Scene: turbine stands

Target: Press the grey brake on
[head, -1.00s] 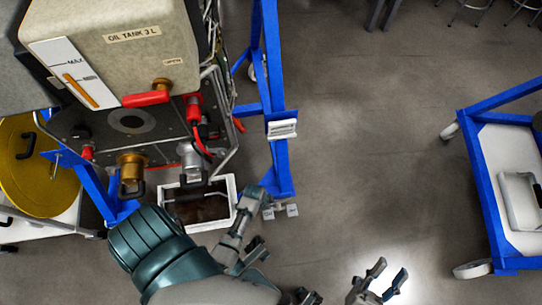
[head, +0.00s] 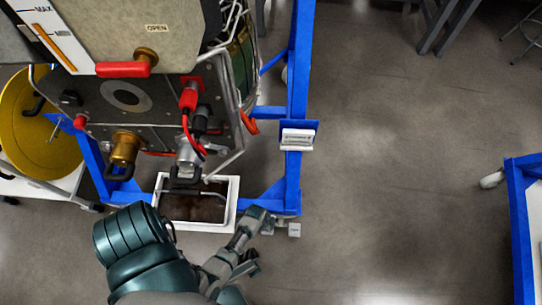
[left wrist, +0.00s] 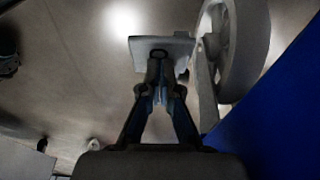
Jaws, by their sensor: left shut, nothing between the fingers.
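Two small grey brake pedals stick out at the foot of the blue stand, a left one (head: 268,229) and a right one (head: 294,230). Any marks on them are too small to read now. My left gripper (head: 257,214) is shut and empty, with its tips close to the left pedal. In the left wrist view a pale grey pedal plate (left wrist: 142,44) lies just past the closed fingertips (left wrist: 159,62), which cover part of it. I cannot tell whether they touch. My right gripper is out of view.
The blue stand (head: 294,100) carries the turbine unit with a red handle (head: 127,67). A white tray (head: 234,205) with dark contents sits beside my left arm. A caster wheel (left wrist: 242,45) is right of the pedal plate. Open floor (head: 400,180) lies to the right.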

